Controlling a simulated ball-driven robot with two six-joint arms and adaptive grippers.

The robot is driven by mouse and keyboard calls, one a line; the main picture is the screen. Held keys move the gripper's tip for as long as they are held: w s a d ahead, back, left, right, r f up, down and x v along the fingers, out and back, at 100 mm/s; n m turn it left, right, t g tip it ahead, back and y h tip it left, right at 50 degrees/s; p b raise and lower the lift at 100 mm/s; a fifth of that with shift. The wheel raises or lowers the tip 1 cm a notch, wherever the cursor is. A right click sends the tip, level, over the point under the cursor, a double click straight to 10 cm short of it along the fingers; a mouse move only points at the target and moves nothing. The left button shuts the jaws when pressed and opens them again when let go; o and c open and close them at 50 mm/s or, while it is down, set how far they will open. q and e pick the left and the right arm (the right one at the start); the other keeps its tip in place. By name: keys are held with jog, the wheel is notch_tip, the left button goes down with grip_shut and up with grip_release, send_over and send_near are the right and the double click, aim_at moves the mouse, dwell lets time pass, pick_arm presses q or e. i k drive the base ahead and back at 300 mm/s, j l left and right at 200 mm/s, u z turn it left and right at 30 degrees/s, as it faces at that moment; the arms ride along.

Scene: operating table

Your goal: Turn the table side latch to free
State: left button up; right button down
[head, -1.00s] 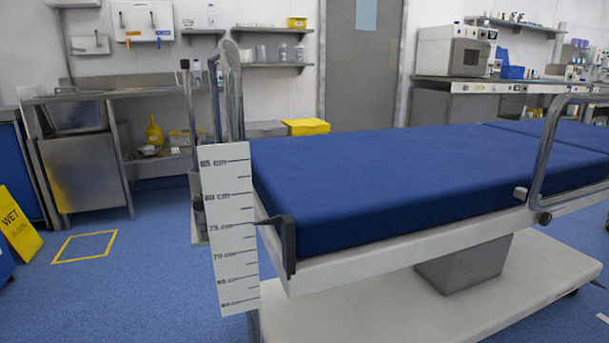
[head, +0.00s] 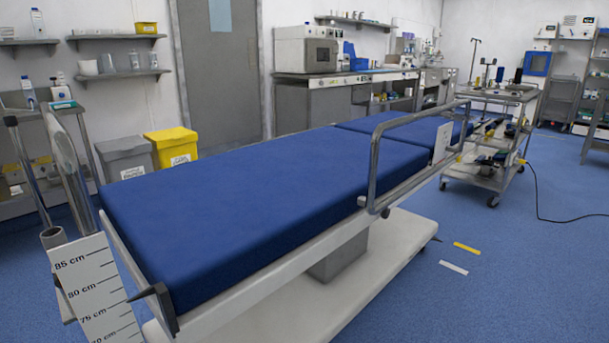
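The operating table (head: 212,316) has a blue mattress (head: 240,200) and a pale side frame. A metal side rail (head: 373,165) stands upright along its near long side. A small dark round knob (head: 385,212) sits at the foot of the rail's near post; it may be the side latch, but its setting is too small to tell. A dark pointed lever (head: 148,293) sticks out from the near left corner, by a white height scale (head: 92,290). Neither of my grippers is in view.
A steel trolley (head: 482,175) with tools stands beyond the table's far end, with a black cable on the floor. Grey and yellow bins (head: 172,147) stand behind the table. The blue floor (head: 530,270) at the right front is clear.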

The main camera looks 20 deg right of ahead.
aim_at(384, 213)
jog(key=z, duration=1.3)
